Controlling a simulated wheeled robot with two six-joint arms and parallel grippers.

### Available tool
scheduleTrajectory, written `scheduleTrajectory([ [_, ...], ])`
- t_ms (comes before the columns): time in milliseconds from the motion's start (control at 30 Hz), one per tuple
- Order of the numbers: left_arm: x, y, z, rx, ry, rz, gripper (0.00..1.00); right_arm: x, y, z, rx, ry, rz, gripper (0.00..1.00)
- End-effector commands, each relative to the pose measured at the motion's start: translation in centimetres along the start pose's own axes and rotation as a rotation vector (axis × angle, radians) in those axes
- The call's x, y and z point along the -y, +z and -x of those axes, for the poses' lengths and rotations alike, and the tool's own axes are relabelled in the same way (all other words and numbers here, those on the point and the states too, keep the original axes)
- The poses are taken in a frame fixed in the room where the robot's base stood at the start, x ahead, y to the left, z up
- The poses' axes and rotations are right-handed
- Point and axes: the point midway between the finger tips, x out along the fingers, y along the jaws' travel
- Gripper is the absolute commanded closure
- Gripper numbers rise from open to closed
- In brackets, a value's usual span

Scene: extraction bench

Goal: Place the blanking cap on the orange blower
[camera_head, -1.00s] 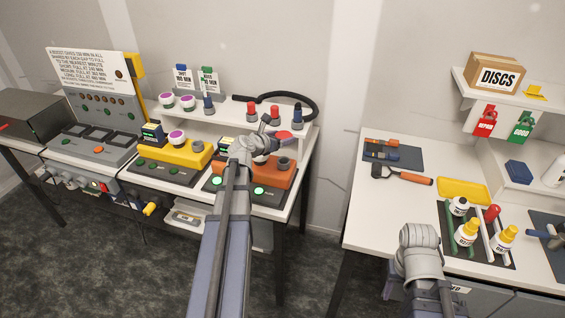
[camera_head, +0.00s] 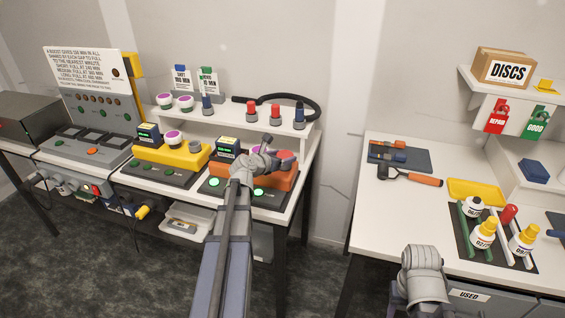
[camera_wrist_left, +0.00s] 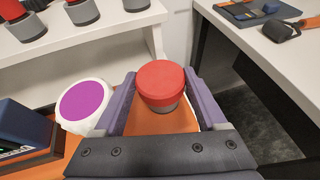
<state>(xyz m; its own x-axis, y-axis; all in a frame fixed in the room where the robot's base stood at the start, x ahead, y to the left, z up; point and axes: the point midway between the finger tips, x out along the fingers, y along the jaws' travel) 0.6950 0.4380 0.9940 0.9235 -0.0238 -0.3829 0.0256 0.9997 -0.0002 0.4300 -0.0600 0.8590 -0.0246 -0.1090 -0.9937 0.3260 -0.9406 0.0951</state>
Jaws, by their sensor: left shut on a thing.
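The orange blower (camera_head: 282,178) stands at the right end of the left bench. Part of its orange top also shows in the left wrist view (camera_wrist_left: 160,122). My left gripper (camera_wrist_left: 162,90) is over it, shut on the red blanking cap (camera_wrist_left: 160,80), which shows a grey lower part. In the head view the cap (camera_head: 286,155) is at the blower's right-hand port, which is hidden beneath it. I cannot tell whether the cap is seated. A white cup with a purple top (camera_wrist_left: 85,105) stands on the blower left of my gripper.
The yellow blower (camera_head: 182,153) stands to the left. A white shelf (camera_head: 225,119) behind holds red-topped and blue-topped pieces and purple-topped cups. A gap of floor separates this bench from the right bench (camera_head: 385,205), which carries tools and bottles.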

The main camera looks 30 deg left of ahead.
Motion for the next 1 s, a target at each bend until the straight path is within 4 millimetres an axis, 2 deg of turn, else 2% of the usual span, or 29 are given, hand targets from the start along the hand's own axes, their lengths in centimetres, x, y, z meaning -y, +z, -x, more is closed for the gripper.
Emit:
scheduleTrajectory([
  [333, 0.0, -0.3, -0.1, 0.000, 0.000, 0.000, 0.82, 0.0, 0.0, -0.3, 0.000, 0.000, 0.000, 0.50],
  [367, 0.0, -0.2, -0.1, 0.000, 0.000, 0.000, 0.23, 0.0, 0.0, -0.2, 0.000, 0.000, 0.000, 0.50],
  [567, 0.0, -0.1, -0.1, 0.000, 0.000, 0.000, 0.00, 0.0, 0.0, -0.1, 0.000, 0.000, 0.000, 0.50],
  [867, 0.0, 0.2, 0.1, 0.000, 0.000, 0.000, 0.00, 0.0, 0.0, 0.2, 0.000, 0.000, 0.000, 0.50],
  [1000, 0.1, 0.3, 2.0, 0.000, 0.002, 0.002, 0.00, -0.1, 0.1, 1.1, 0.000, 0.000, 0.000, 0.50],
])
